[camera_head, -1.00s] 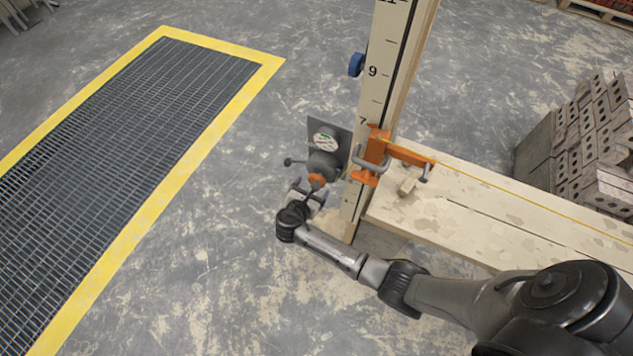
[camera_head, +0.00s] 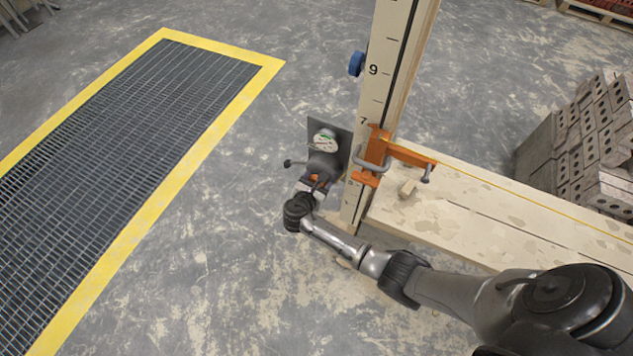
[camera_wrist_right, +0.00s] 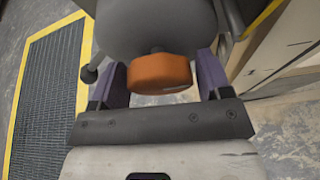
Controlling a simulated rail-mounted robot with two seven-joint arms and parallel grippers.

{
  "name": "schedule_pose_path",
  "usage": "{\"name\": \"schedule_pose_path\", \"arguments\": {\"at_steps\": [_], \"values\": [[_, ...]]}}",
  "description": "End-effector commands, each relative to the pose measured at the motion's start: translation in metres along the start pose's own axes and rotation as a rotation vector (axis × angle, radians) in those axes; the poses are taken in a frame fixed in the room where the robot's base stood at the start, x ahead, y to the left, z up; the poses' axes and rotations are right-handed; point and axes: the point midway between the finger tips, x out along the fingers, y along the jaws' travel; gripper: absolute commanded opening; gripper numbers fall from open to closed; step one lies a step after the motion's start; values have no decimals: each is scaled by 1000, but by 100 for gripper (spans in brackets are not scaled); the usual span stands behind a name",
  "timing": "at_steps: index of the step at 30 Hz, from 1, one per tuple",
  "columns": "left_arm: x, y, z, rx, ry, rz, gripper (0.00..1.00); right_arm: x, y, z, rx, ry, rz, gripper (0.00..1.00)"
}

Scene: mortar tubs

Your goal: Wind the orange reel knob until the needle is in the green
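The orange reel knob (camera_wrist_right: 161,73) sits on the front of the grey reel (camera_wrist_right: 155,25). My right gripper (camera_wrist_right: 162,85) has its two fingers apart, one on each side of the knob, with a visible gap on both sides. In the head view the gripper (camera_head: 314,187) is at the reel (camera_head: 323,165), and the knob (camera_head: 316,178) is partly covered by it. The round gauge dial (camera_head: 325,139) is above the reel on a dark plate; its white face has a small green area, but the needle is too small to read. My left gripper is not in view.
A tall numbered post (camera_head: 378,85) stands right of the reel, with an orange clamp (camera_head: 377,155) and a blue knob (camera_head: 356,64). A plank bench (camera_head: 480,215) and stacked blocks (camera_head: 590,140) are at the right. A dark crank handle (camera_head: 288,163) sticks out left. Floor is clear at left.

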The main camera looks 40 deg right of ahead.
Motion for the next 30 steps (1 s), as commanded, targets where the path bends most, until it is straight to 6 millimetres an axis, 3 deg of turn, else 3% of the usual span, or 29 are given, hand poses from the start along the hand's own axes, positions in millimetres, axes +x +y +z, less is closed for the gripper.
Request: {"name": "schedule_pose_path", "arguments": {"at_steps": [10, 20, 30], "values": [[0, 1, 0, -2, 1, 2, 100, 0, 0, 0, 0, 0, 0, 39], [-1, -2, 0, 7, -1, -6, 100, 0, -1, 0, 67, -1, 27, 39], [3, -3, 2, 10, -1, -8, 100, 0, -2, -1, 327, 0, 136, 39]]}}
